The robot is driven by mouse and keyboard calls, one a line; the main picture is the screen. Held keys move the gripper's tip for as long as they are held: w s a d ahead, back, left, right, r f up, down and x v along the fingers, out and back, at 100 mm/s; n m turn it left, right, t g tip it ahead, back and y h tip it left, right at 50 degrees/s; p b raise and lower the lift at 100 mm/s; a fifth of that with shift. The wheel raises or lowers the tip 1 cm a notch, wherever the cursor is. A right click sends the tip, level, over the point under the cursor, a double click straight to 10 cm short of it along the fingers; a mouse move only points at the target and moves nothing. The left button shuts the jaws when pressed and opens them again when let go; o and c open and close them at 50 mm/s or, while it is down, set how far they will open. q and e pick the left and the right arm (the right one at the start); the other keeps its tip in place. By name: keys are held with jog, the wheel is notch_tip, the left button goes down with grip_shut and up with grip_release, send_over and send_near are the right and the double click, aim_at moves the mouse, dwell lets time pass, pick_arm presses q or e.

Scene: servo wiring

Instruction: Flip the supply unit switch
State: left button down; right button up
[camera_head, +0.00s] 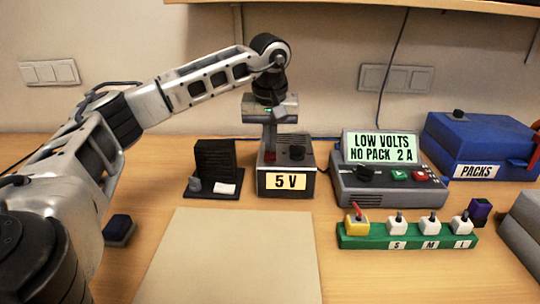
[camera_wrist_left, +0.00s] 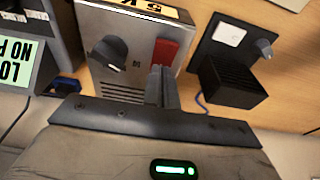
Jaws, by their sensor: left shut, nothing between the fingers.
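The supply unit (camera_head: 286,184) is a grey box with a "5 V" label on its front, standing on the table at mid-picture. It also shows in the left wrist view (camera_wrist_left: 118,85), with a black knob (camera_wrist_left: 108,53) and a red rocker switch (camera_wrist_left: 164,52) on its top. My left gripper (camera_head: 269,151) points down over the supply unit's left part. Its fingers are shut and empty. In the left wrist view, the fingertips (camera_wrist_left: 160,70) are close to the red switch; I cannot tell whether they touch it. My right gripper is not in view.
A black heat-sink-like block (camera_head: 214,162) stands left of the unit. A grey tester (camera_head: 388,185) reading "LOW VOLTS NO PACK 2 A" stands right, with a green plug rack (camera_head: 408,236) before it. A blue "PACKS" box (camera_head: 480,145) is farther right. A bare beige mat (camera_head: 232,262) lies in front.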

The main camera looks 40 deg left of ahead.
pick_arm(q)
jog(key=shift+s+f, duration=0.1)
jog(key=shift+f, duration=0.05)
jog(key=shift+r+p, duration=0.7)
jog(key=shift+p, duration=0.05)
jog(key=shift+r+p, duration=0.3)
jog(key=shift+r, duration=0.05)
notch_tip(320, 180, up, 2)
jog(key=shift+r+p, duration=0.1)
jog(key=shift+p, duration=0.95)
notch_tip(320, 180, up, 2)
jog(key=shift+r+p, duration=0.25)
jog(key=shift+p, duration=1)
jog(key=shift+r, duration=0.15)
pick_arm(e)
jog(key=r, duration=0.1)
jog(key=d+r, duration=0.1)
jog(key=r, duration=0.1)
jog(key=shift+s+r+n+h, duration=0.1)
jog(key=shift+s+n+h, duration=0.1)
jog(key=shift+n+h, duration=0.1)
